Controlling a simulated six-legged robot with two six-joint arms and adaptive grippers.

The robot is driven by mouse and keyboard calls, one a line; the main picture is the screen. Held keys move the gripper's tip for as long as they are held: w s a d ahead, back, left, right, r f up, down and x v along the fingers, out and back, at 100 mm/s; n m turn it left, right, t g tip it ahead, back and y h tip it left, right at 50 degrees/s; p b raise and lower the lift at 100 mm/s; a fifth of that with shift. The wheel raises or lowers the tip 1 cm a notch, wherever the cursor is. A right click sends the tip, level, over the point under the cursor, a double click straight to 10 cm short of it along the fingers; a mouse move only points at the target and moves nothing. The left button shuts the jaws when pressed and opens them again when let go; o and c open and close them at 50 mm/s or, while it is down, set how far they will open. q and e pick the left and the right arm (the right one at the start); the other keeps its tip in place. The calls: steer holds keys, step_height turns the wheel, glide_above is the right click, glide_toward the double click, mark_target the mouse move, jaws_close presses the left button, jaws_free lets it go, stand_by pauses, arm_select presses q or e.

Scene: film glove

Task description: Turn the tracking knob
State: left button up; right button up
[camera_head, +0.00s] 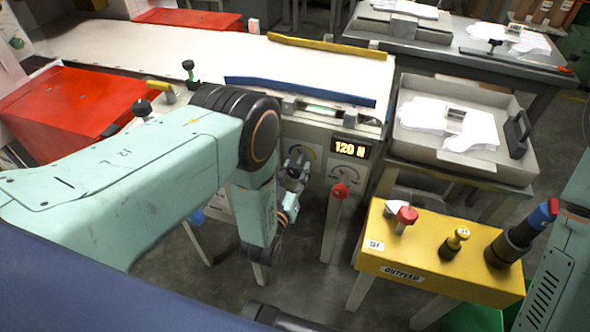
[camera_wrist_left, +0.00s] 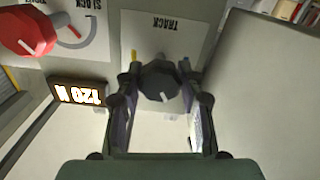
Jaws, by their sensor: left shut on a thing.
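The tracking knob (camera_wrist_left: 160,82) is dark and round with a pale pointer mark. It sits on a light plate labelled TRACK (camera_wrist_left: 160,30), which appears upside down in the left wrist view. My left gripper (camera_wrist_left: 160,88) has one finger on each side of the knob and is shut on it. In the head view, my left gripper (camera_head: 292,178) reaches the machine's front panel beside the lit 120 display (camera_head: 350,148), and its fingers and arm largely hide the knob. My right gripper is not in view.
A red knob (camera_wrist_left: 27,33) on the SLACK plate is close to the left gripper; it also shows in the head view (camera_head: 340,190). A yellow control box (camera_head: 440,262) with several controls stands at right. A grey tray (camera_head: 515,165) holds white gloves. Red covers flank the belt.

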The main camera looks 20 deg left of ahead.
arm_select(q)
steer(key=shift+n, duration=1.1)
steer(key=o, duration=1.2)
steer(key=s, duration=0.7)
steer(key=shift+s, duration=0.25)
steer(key=shift+a, duration=0.15)
